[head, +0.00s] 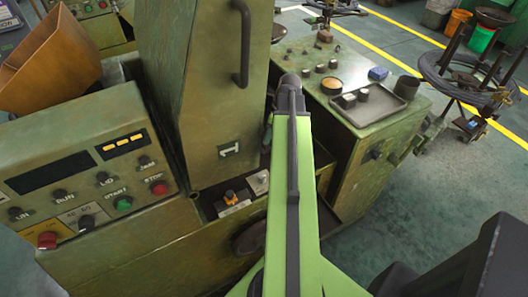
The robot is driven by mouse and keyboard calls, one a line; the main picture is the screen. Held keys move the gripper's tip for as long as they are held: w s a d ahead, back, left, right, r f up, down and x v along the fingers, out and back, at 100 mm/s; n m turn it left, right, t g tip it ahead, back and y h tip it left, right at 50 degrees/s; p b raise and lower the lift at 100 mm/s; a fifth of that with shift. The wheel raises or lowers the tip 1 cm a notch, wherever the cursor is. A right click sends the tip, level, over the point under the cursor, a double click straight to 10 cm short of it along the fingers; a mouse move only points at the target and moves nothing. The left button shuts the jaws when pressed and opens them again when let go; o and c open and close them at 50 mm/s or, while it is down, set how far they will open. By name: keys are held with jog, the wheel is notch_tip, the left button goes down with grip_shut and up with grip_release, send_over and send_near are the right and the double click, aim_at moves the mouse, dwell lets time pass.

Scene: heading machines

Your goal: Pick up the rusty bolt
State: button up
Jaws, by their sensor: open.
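I cannot pick out the rusty bolt for certain. A small brown, rusty-looking piece (325,36) stands near the back edge of the green bench top, too small to tell its shape. Several small grey metal pieces (320,68) stand in front of it on the same top. My green arm reaches up the middle of the head view and ends in a dark rounded joint left of the bench top. My gripper's fingers do not show; the arm hides what lies behind it.
The bench top (345,112) also bears a dark tray (405,84) with two metal pieces, a round brass-coloured dish (331,85), a blue block (378,74) and a dark cup (407,87). A tall green machine housing (200,90) and control panel (90,170) stand left.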

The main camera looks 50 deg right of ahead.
aim_at(265, 146)
jog(key=b+x, duration=0.5)
jog(key=shift+f, duration=0.2)
jog(key=shift+r, duration=0.2)
grip_shut()
